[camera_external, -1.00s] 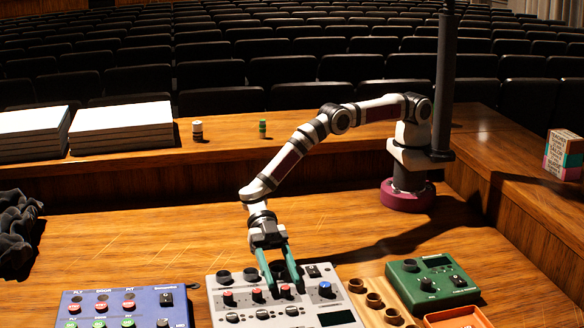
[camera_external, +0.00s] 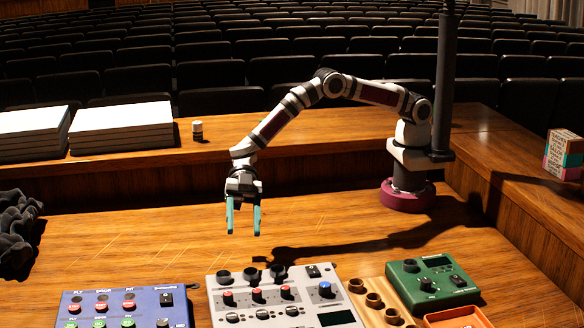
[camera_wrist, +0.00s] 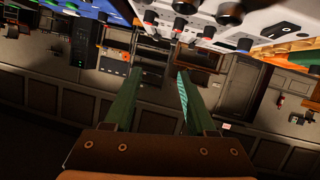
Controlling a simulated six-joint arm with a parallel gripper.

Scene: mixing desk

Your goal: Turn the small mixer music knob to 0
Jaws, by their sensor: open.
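A small green mixer box (camera_external: 440,293) lies at the right of the desk in the external view. It has a dark display, a large black knob (camera_external: 410,265) and a smaller black knob (camera_external: 426,284). A larger grey mixer (camera_external: 252,313) with black, red and blue knobs lies at front centre. The knob labels are too small to read, so I cannot tell which is the music knob. My gripper (camera_external: 243,233) is open and empty, fingers down, above and behind the grey mixer, touching nothing. In the wrist view its green fingers (camera_wrist: 160,73) stand apart.
A blue control box (camera_external: 120,303) is at front left. A wooden holder with round cups (camera_external: 373,300) sits between the grey and green boxes. An orange tray (camera_external: 452,320) lies in front of the green box.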

